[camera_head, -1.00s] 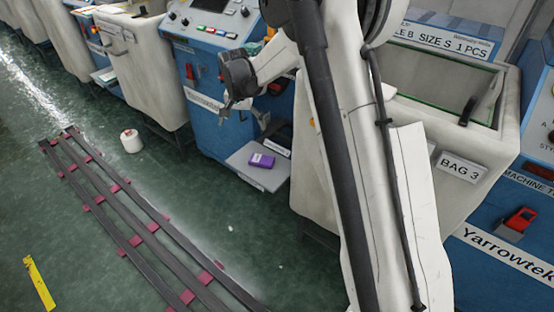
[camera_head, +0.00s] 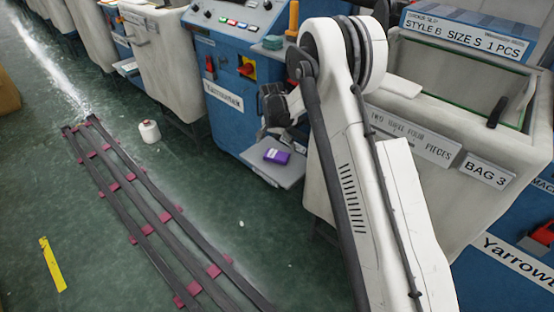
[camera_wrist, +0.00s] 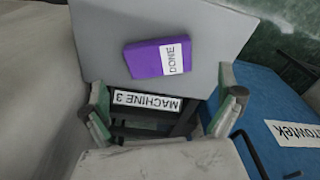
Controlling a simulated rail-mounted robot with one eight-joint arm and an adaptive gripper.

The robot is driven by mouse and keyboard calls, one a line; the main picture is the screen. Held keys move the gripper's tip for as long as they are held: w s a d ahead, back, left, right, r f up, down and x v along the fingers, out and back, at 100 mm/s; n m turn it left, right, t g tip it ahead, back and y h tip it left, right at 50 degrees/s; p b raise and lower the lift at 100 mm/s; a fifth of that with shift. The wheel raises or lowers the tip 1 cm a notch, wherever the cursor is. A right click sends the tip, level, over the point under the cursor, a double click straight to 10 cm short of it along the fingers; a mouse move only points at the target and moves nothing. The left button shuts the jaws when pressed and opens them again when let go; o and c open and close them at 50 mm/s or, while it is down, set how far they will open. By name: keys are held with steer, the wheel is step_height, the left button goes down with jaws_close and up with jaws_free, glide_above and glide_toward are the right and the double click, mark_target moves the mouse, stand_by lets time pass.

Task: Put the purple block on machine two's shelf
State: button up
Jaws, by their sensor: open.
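The purple block (camera_head: 277,156) lies flat on a grey shelf (camera_head: 284,176) low on the front of a blue machine. In the wrist view the block (camera_wrist: 157,58) shows a white DONE label, and the shelf (camera_wrist: 205,30) carries a MACHINE 3 label (camera_wrist: 147,101), upside down there. My gripper (camera_wrist: 163,112) is open and empty, its two fingers spread on either side of that label. The block lies beyond the fingertips, apart from them. In the head view my arm hides part of the gripper.
A pale BAG 3 bin (camera_head: 440,190) stands right of the shelf, close to my arm. Another blue machine (camera_head: 510,262) is at the right edge.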

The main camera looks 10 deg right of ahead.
mark_target(277, 154)
steer(key=shift+w+d+f+b, duration=0.15)
steer(key=shift+f+b, duration=0.45)
steer(key=shift+f, duration=0.85)
steer(key=shift+d+f+b, duration=0.1)
steer(key=shift+f+b, duration=0.45)
steer(key=shift+f, duration=0.9)
steer(key=shift+r, duration=0.1)
steer(key=c, duration=1.4)
steer(key=shift+c, duration=0.2)
